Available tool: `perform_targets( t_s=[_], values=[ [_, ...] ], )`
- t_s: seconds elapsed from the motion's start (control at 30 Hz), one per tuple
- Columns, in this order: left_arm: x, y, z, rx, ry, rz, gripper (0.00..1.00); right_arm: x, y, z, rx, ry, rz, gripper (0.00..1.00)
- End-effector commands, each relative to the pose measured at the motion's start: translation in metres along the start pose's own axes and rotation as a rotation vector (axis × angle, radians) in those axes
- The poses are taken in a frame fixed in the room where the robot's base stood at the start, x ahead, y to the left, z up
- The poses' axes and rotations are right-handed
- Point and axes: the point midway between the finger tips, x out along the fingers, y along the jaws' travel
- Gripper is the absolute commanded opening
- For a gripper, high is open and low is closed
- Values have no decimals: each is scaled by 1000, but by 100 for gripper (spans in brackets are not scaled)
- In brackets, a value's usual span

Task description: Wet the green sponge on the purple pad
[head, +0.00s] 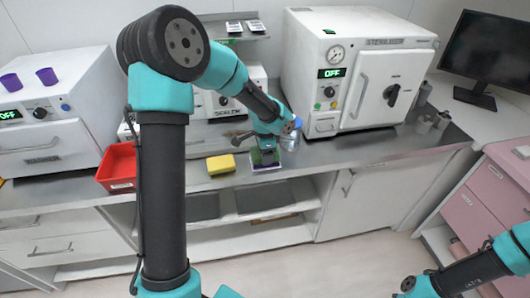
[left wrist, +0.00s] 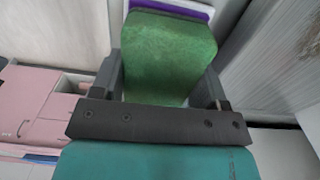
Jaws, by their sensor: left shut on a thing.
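In the left wrist view the green sponge (left wrist: 168,55) fills the space between the two dark fingers of my left gripper (left wrist: 160,85). A strip of the white-edged purple pad (left wrist: 185,6) shows past the sponge's far end. The sponge hides most of the pad, and I cannot tell whether they touch. My right gripper is outside the picture; only its arm shows at lower right.
A yellow sponge (head: 221,164) lies left of the pad, with a red bin (head: 117,166) further left. A shiny metal bowl (head: 291,140) stands close right of my left gripper. A white sterilizer (head: 355,75) stands behind it.

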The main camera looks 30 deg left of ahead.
Motion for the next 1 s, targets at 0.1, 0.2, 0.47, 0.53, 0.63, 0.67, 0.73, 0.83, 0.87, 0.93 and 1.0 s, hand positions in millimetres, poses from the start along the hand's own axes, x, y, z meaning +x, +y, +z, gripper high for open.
perform_targets(
  t_s=[0.1, 0.2, 0.47, 0.53, 0.63, 0.67, 0.73, 0.83, 0.87, 0.93, 1.0],
  values=[
    [1, 0, 0, 0, 0, 0, 49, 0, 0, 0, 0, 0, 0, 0],
    [2, 0, 0, 0, 0, 0, 49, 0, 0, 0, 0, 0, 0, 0],
    [5, 0, 0, 0, -1, 0, 49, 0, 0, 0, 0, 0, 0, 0],
    [5, 0, 0, 0, -1, 0, 49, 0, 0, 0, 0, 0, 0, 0],
    [6, 0, 0, 0, 0, 0, 49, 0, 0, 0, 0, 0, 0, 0],
    [7, 0, 0, 0, 0, 0, 49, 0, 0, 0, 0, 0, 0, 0],
    [7, 0, 0, 0, 0, 0, 49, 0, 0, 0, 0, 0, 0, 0],
    [8, 0, 0, 0, 0, 0, 49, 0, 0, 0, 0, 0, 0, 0],
    [8, 0, 0, 0, 0, 0, 49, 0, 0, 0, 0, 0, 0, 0],
    [9, 0, 0, 0, 0, 0, 49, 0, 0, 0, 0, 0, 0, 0],
    [10, 0, 0, 0, 0, 0, 49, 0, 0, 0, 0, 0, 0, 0]
  ],
)
